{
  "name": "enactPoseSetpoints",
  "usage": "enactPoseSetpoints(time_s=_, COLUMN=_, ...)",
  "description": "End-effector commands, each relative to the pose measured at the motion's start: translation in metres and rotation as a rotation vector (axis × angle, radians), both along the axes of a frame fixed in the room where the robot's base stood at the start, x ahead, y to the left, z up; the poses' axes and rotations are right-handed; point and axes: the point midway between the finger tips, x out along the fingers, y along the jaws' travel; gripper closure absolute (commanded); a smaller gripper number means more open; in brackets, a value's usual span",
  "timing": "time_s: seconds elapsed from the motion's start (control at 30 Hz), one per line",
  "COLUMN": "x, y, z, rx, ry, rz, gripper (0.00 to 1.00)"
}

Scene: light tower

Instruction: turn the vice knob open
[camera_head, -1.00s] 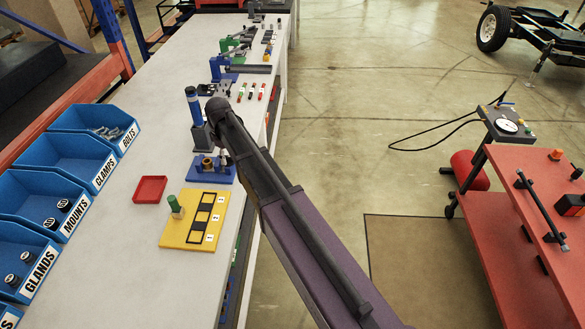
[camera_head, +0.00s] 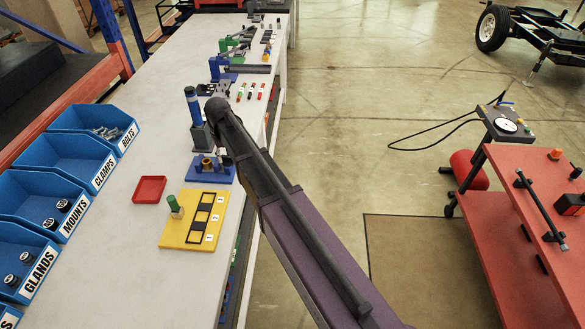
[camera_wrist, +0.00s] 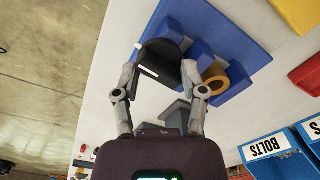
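The blue vice (camera_head: 222,176) stands near the right edge of the bench, with a brass ring (camera_head: 207,163) in it. In the wrist view its blue base (camera_wrist: 233,45) and the brass ring (camera_wrist: 216,82) show at upper right. The dark vice knob (camera_wrist: 160,62) has white marks and lies between the fingertips of my gripper (camera_wrist: 162,75). One finger is on each side, and both appear to touch it, so my gripper looks shut on the knob. In the head view my arm hides the knob and most of the gripper.
A dark block with a blue cylinder (camera_head: 193,106) stands just behind the vice. A yellow board (camera_head: 178,234) with a green peg (camera_head: 174,205) and a red tray (camera_head: 149,189) lie nearer. Blue bins (camera_head: 75,160) line the left side.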

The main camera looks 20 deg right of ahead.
Motion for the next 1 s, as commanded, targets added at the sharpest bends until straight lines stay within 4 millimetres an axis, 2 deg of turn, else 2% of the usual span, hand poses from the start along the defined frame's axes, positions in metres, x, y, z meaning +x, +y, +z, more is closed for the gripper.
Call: enactPoseSetpoints(time_s=1.0, x=-0.0001, y=0.0, z=0.0, rx=0.0, ry=0.0, rz=-0.685, gripper=0.46)
